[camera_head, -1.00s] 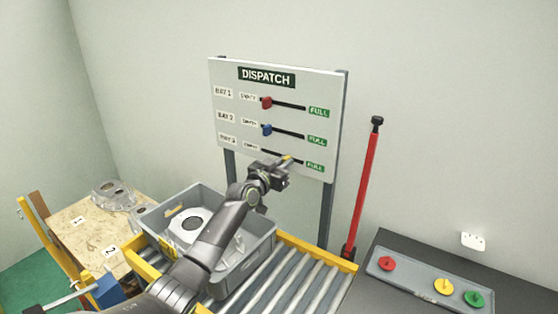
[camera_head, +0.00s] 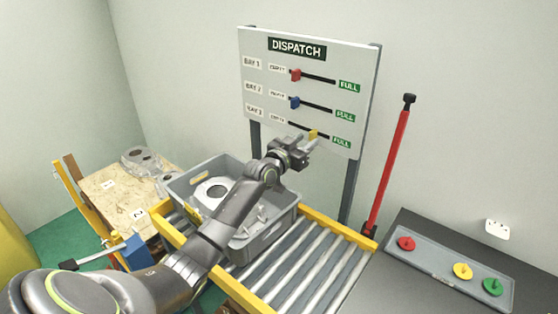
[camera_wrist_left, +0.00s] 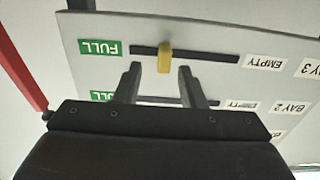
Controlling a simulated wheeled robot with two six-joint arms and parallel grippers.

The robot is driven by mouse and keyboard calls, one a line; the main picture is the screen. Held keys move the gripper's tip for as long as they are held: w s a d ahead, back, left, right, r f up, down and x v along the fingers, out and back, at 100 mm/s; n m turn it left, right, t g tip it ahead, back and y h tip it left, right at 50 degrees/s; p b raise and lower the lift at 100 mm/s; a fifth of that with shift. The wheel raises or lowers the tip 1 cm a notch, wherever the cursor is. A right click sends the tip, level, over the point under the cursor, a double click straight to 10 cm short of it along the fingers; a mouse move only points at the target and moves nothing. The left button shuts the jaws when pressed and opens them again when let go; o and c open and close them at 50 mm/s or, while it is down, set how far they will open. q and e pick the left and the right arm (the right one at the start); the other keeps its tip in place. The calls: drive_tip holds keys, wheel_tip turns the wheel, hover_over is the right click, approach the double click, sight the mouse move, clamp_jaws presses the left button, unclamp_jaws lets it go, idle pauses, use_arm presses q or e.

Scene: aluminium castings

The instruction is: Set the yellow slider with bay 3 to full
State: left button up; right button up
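The yellow slider (camera_head: 313,134) sits in the lowest slot of the dispatch board (camera_head: 330,62), the bay 3 row. It stands past the middle, nearer the green FULL label (camera_head: 341,142), with some slot left on that side. In the left wrist view, which is upside down, the yellow slider (camera_wrist_left: 165,56) also stands nearer FULL. My left gripper (camera_head: 303,146) is in front of the board, just below the slider. My right gripper is not in view.
The red slider (camera_head: 296,75) and blue slider (camera_head: 295,102) stand near EMPTY in the rows above. A grey crate (camera_head: 283,226) with a casting sits on the roller conveyor (camera_head: 318,262) below. A red post (camera_head: 388,165) stands right of the board.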

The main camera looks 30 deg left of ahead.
use_arm(q)
drive_tip(key=s+a+b, duration=0.1)
drive_tip(key=s, duration=1.3)
drive_tip(key=shift+a, duration=0.4)
drive_tip(key=shift+w, duration=0.1)
